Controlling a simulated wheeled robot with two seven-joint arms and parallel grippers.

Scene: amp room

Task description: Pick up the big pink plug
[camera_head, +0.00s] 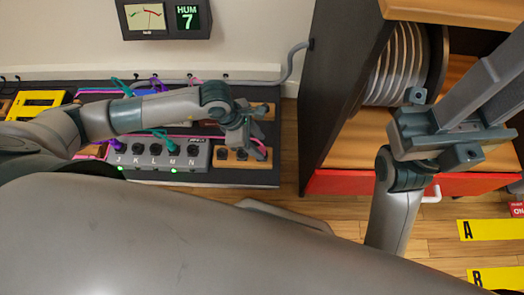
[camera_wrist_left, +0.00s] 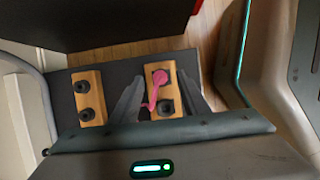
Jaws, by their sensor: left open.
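The big pink plug (camera_wrist_left: 160,76) sits on a wooden two-socket block (camera_wrist_left: 166,101) in the left wrist view, with a pink cord curving down from it. My left gripper (camera_wrist_left: 160,80) is open, with one finger on each side of this block and plug. In the head view the pink plug (camera_head: 258,152) shows only in part beside my left gripper (camera_head: 247,146), which hides some of it. I cannot tell whether a finger touches it. My right gripper (camera_head: 480,90) is at the upper right in the head view, with its tips cut off or unclear.
A second wooden block (camera_wrist_left: 88,97) with two dark sockets lies beside the plug's block. A grey box (camera_head: 150,154) with several labelled sockets stands left of it, with cables behind. A dark cabinet (camera_head: 342,85) with stacked discs and a red drawer (camera_head: 350,183) stands to the right.

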